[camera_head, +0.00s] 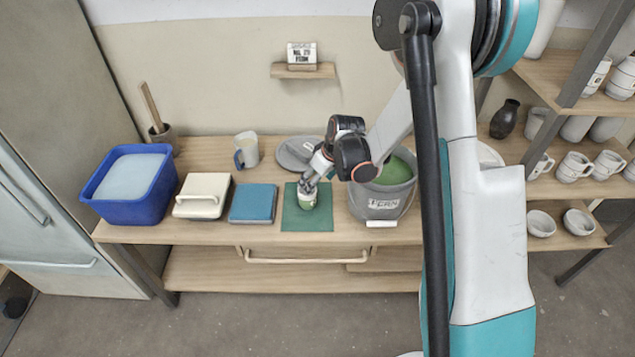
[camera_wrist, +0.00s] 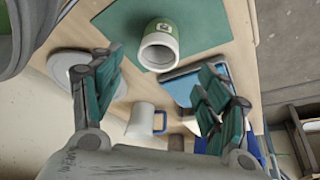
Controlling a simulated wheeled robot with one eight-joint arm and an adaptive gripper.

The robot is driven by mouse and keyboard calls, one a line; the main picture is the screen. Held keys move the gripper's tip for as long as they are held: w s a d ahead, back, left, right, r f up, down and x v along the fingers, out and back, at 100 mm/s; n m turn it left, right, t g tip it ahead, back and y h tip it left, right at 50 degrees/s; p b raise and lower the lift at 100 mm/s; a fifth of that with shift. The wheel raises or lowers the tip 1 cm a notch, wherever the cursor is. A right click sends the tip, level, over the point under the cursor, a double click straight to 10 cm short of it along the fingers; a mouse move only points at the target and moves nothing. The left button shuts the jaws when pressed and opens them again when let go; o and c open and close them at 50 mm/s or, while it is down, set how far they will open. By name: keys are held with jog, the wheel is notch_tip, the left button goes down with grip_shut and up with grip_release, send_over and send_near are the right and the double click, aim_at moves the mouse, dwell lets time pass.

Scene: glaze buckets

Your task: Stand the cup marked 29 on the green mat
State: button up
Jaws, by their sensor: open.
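A small white cup (camera_head: 307,199) with a green band or label stands on the green mat (camera_head: 293,222). In the wrist view the cup (camera_wrist: 160,45) shows its open mouth towards me and a green label on its side, whose number I cannot read. It rests on the mat (camera_wrist: 205,25) there too. My gripper (camera_head: 309,184) is just above and behind the cup in the head view. In the wrist view my gripper (camera_wrist: 162,65) has its two fingers spread wide, with nothing between the pads, and the cup lies beyond them.
A grey bucket (camera_head: 384,206) of green glaze stands close right of the mat. A blue-topped block (camera_head: 253,204), a white lidded box (camera_head: 203,195) and a blue tub (camera_head: 163,196) stand left. A grey lid (camera_head: 297,150) and a blue-handled mug (camera_head: 247,148) are behind.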

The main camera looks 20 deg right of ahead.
jog(key=s+a+r+m+t+h, duration=0.1)
jog(key=s+r, duration=0.5)
jog(key=r, duration=0.4)
jog(key=s+a+r+m, duration=0.1)
jog(key=s+r+m, duration=0.1)
jog(key=s+r, duration=0.55)
jog(key=s+r+m+t, duration=0.1)
jog(key=s+r, duration=0.2)
jog(key=s, duration=0.5)
jog(key=s+r+m+t+h, duration=0.1)
jog(key=s+r, duration=0.2)
jog(key=s, duration=0.5)
jog(key=shift+s+r, duration=0.15)
jog(key=shift+r, duration=0.25)
jog(key=shift+a, duration=0.1)
